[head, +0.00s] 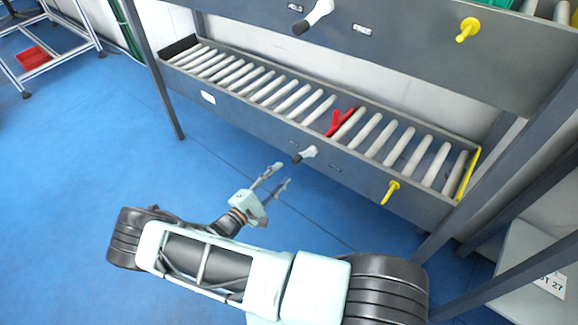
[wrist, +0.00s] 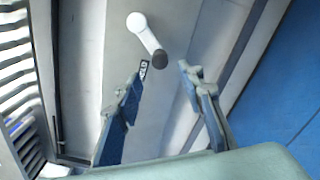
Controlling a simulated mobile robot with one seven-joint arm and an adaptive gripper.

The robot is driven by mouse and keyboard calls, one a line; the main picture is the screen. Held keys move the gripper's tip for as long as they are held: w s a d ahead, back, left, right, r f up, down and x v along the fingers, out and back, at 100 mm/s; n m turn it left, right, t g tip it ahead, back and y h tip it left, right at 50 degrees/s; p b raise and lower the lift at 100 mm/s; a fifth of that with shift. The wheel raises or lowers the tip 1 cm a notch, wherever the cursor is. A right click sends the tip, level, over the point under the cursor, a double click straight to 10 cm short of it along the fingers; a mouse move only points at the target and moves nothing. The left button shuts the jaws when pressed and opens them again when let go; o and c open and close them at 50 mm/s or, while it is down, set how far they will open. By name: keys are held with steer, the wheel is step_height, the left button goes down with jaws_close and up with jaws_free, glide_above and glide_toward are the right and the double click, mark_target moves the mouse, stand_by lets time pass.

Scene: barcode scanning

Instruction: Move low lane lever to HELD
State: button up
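The low lane lever (head: 308,153) is a short white handle with a dark end, on the front rail of the lower roller lane. In the head view its dark end points down and left. It also shows in the wrist view (wrist: 146,36), dark end toward my fingers. Small labels sit on either side of it, too small to read in the head view. My gripper (head: 281,176) is open and empty, in front of the rail and just below-left of the lever. In the wrist view the fingers (wrist: 161,78) are spread, with the lever's dark end just beyond and between their tips.
A red Y-shaped piece (head: 339,122) stands among the lower rollers. A yellow knob (head: 391,191) is on the rail to the right. The upper lane (head: 420,62) overhangs, with its own lever (head: 316,15) and yellow knob (head: 467,29).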

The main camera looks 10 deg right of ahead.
steer(key=v, duration=0.3)
steer(key=shift+s+a, duration=0.2)
steer(key=shift+s, duration=0.05)
